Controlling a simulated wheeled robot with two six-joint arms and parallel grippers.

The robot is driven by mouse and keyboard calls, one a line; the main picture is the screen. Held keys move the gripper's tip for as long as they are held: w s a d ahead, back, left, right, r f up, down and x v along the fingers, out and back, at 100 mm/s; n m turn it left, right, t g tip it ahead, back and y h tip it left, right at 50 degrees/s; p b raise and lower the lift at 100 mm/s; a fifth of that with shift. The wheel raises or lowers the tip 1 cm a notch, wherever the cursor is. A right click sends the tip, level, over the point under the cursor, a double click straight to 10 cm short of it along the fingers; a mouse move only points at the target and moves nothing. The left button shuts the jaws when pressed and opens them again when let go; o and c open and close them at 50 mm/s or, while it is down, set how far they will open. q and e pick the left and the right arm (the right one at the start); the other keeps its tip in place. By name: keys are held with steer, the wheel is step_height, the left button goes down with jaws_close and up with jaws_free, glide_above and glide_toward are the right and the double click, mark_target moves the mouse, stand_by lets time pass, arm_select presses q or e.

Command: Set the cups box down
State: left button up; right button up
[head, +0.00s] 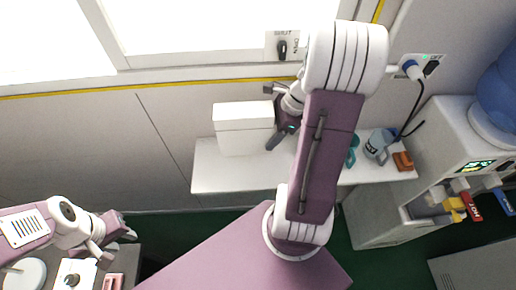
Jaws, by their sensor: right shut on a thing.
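The cups box (243,141) is a plain white box with a lid seam, upright at the left part of the white wall shelf (222,179). My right gripper (272,116) is at the box's right side, shut on it. From this angle I cannot tell whether the box's underside touches the shelf or is slightly above it. My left gripper (128,232) is at the lower left, away from the box; its finger opening is too small to make out.
A blue-grey mug (376,146), a teal cup (352,152) partly hidden by my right arm, and an orange-brown item (402,161) stand at the shelf's right. A water dispenser (450,140) is beyond. The shelf front is bare; a window is above.

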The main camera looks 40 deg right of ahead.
mark_target(263, 148)
steer(key=shift+w+a+f, duration=0.2)
steer(key=shift+a+f, duration=0.4)
steer(key=shift+a, duration=0.3)
steer(key=shift+a+f, duration=0.2)
steer(key=shift+a, duration=0.2)
step_height(263, 148, down, 4)
steer(key=shift+f+b, duration=0.1)
steer(key=shift+b, duration=0.75)
steer(key=o, duration=1.6)
steer(key=shift+c, duration=0.2)
